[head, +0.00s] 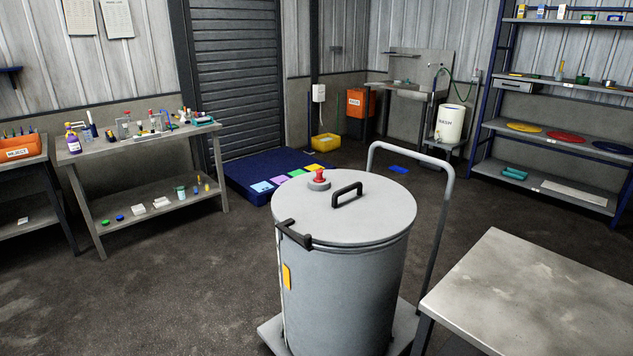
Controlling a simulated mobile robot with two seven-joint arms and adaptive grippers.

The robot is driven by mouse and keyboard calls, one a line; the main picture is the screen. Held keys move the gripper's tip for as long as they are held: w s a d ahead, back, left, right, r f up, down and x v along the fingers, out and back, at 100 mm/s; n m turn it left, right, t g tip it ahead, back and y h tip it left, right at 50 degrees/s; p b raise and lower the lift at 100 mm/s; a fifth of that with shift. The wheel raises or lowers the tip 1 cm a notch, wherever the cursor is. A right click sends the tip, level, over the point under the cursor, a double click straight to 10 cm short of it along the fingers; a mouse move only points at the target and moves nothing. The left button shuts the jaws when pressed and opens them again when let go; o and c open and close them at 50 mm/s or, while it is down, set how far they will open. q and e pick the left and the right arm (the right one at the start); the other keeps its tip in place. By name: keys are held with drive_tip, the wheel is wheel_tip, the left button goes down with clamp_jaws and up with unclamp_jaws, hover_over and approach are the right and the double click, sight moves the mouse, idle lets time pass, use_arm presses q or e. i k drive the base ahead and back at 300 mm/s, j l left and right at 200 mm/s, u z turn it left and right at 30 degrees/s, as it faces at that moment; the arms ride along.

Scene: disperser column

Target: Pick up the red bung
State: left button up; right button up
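A small red bung-like piece (319,176) stands upright on a grey round seat on the lid (365,215) of a large grey drum (345,290). It sits toward the back left of the lid, beside a black lid handle (347,194). I cannot tell whether it is loose or fitted in a hole. Small red-topped items (150,113) also show on the left bench, too small to make out. Neither of my grippers is in view.
The drum stands on a trolley with a tall grey handle (445,200). A bare table (540,295) is close at the right. A cluttered bench (95,158) is at left, a blue pallet (240,184) behind, blue shelving (492,90) at back right. The floor at front left is clear.

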sight(319, 179)
drive_tip(key=i+j+u, duration=0.85)
drive_tip(key=i+u, duration=0.2)
drive_tip(key=i, duration=0.15)
drive_tip(key=i+u, duration=0.35)
drive_tip(key=i, duration=1.1)
drive_tip(key=i+z, duration=0.3)
drive_tip(key=i+j+z, duration=0.25)
drive_tip(key=i, duration=0.25)
drive_tip(key=i+j+z, duration=0.3)
drive_tip(key=i+z, duration=0.2)
drive_tip(key=z, duration=0.3)
drive_tip(key=i+j+z, duration=0.1)
drive_tip(key=z, duration=0.35)
drive_tip(key=i+j+z, duration=0.2)
drive_tip(key=z, duration=0.3)
drive_tip(key=i+j+z, duration=0.1)
drive_tip(key=z, duration=0.4)
drive_tip(key=i+j+z, duration=0.1)
drive_tip(key=z, duration=0.4)
drive_tip(key=j+z, duration=0.2)
drive_tip(key=z, duration=0.25)
drive_tip(key=i+j+z, duration=0.1)
drive_tip(key=z, duration=0.35)
drive_tip(key=i+j+z, duration=0.1)
drive_tip(key=j+z, duration=0.2)
drive_tip(key=z, duration=0.15)
drive_tip(key=j+z, duration=0.2)
drive_tip(key=z, duration=0.25)
